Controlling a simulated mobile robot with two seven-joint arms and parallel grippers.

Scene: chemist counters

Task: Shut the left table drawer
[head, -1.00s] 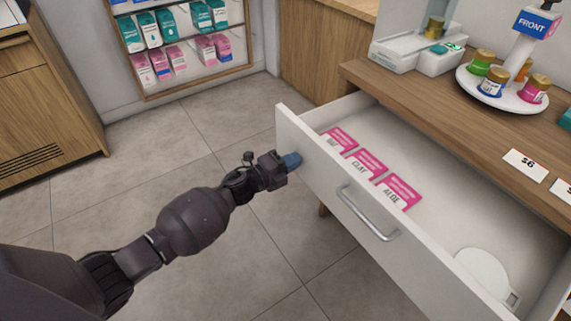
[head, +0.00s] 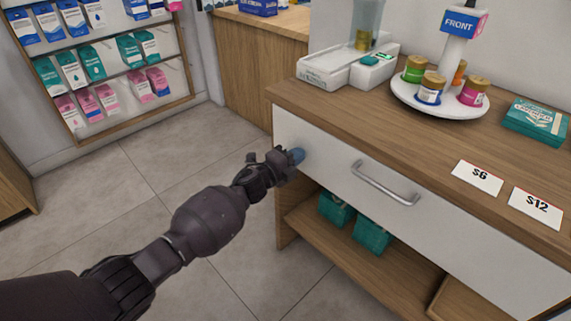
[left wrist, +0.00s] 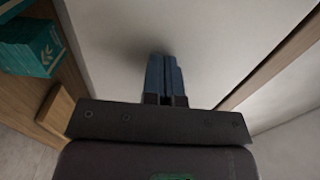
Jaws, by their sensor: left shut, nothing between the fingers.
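The white drawer front (head: 420,215) with its silver bar handle (head: 385,184) sits in the wooden table (head: 400,140). It looks flush under the tabletop, and the drawer's inside does not show. My left gripper (head: 293,156) is shut and empty, its blue fingertips at the drawer front's upper left part, left of the handle. In the left wrist view the shut blue fingers (left wrist: 164,78) point at the white drawer front (left wrist: 190,30) and are at or very near it. My right gripper is not in view.
The tabletop holds a round white stand (head: 440,103) with several jars, a white device (head: 345,68), a teal box (head: 536,120) and price cards (head: 478,178). Teal boxes (head: 371,235) lie on the shelf below. The floor (head: 150,180) at left is clear.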

